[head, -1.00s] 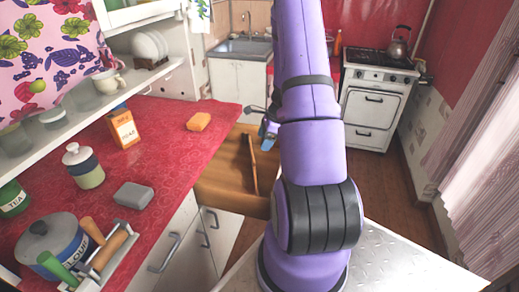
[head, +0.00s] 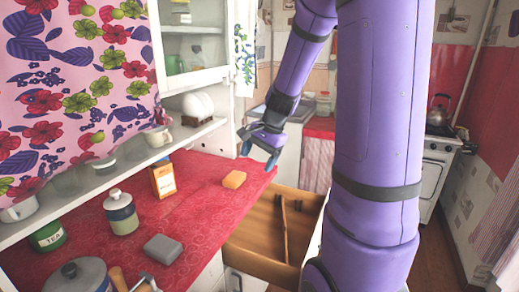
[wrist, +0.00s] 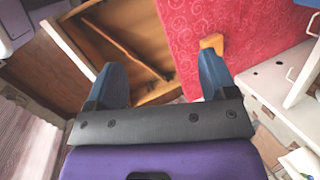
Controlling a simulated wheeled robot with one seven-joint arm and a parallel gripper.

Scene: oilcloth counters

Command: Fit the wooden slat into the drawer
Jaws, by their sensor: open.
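The open wooden drawer (head: 255,253) is pulled out below the red counter; it also shows in the wrist view (wrist: 68,37). The thin wooden slat (head: 284,232) is inside it, running lengthwise across the interior; in the wrist view the slat (wrist: 127,50) crosses the drawer diagonally. I cannot tell if its ends are fully seated. My gripper (head: 260,154) has blue fingers and is above the counter's far right corner, apart from the slat. In the wrist view my gripper (wrist: 160,70) is open, with nothing held between its fingers.
An orange sponge (head: 234,179) lies on the red counter (head: 205,205) near my gripper. A carton (head: 163,181), a lidded jar (head: 121,213) and a grey block (head: 163,248) stand farther left. A shelf and cabinet (head: 193,60) overhang the counter's back. The stove (head: 435,165) is at right.

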